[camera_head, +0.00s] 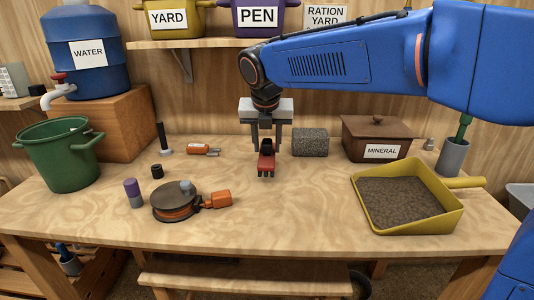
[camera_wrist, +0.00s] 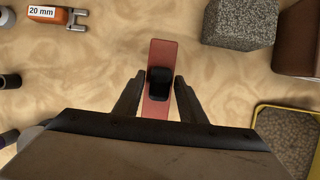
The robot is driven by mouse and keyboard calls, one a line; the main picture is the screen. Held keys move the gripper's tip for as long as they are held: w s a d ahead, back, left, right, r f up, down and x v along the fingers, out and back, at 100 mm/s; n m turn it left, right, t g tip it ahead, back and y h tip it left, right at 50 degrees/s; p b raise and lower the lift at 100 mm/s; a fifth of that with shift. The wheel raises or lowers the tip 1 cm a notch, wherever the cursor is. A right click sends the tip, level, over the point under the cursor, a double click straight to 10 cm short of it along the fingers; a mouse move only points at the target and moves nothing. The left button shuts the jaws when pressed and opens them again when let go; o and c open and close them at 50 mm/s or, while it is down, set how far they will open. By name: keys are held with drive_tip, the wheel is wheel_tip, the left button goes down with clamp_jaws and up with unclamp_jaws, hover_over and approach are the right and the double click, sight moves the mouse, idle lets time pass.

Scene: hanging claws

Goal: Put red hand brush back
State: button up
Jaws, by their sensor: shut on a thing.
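The red hand brush (camera_head: 266,163) is a narrow red piece with a black grip block on top and short prongs along its near lower edge. My gripper (camera_head: 267,146) points down over the middle of the workbench, its two fingers on either side of the black block. It is shut on the brush. In the wrist view the red hand brush (camera_wrist: 162,55) runs lengthwise between the fingertips of my gripper (camera_wrist: 158,84). I cannot tell whether the brush touches the bench top.
Behind stand a grey stone block (camera_head: 310,142) and a brown MINERAL box (camera_head: 378,138). A yellow scoop (camera_head: 365,212) of grain is at right.

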sight(267, 153)
drive_tip(key=shift+f, duration=1.45)
drive_tip(key=shift+f, duration=0.15)
drive_tip(key=o, duration=1.2)
drive_tip(key=v, duration=1.2)
